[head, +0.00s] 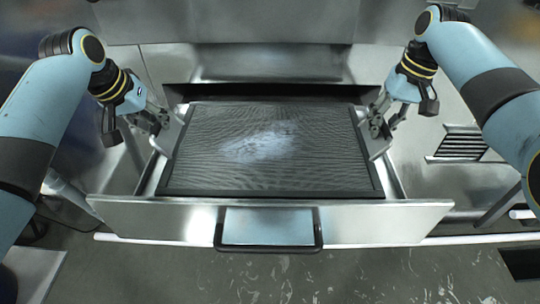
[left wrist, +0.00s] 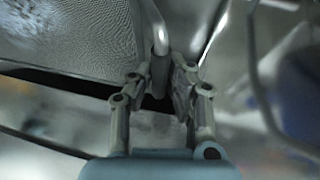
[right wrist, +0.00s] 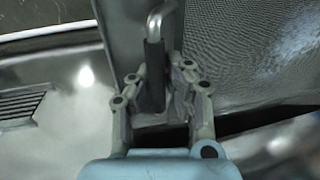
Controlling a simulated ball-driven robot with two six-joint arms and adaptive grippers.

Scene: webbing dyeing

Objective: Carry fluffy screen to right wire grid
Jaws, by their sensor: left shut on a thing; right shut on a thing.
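The fluffy screen (head: 330,150) is a dark-framed mesh panel with a pale, fluffy patch near its middle. It lies in or just over an open metal drawer (head: 400,218). My left gripper (head: 160,121) is at the screen's left side, shut on a bent metal handle (left wrist: 159,38). My right gripper (head: 377,124) is at the right side, shut on a matching handle (right wrist: 155,24). The mesh also shows in the left wrist view (left wrist: 70,35) and in the right wrist view (right wrist: 250,50). I cannot tell whether the screen touches the drawer bottom. I cannot make out a right wire grid.
The drawer front carries a wide dark-framed handle (head: 268,248). A slotted vent (head: 461,145) is on the metal surface to the right. A metal cabinet face (head: 270,62) stands behind the drawer. Scuffed grey floor (head: 300,277) lies open in front.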

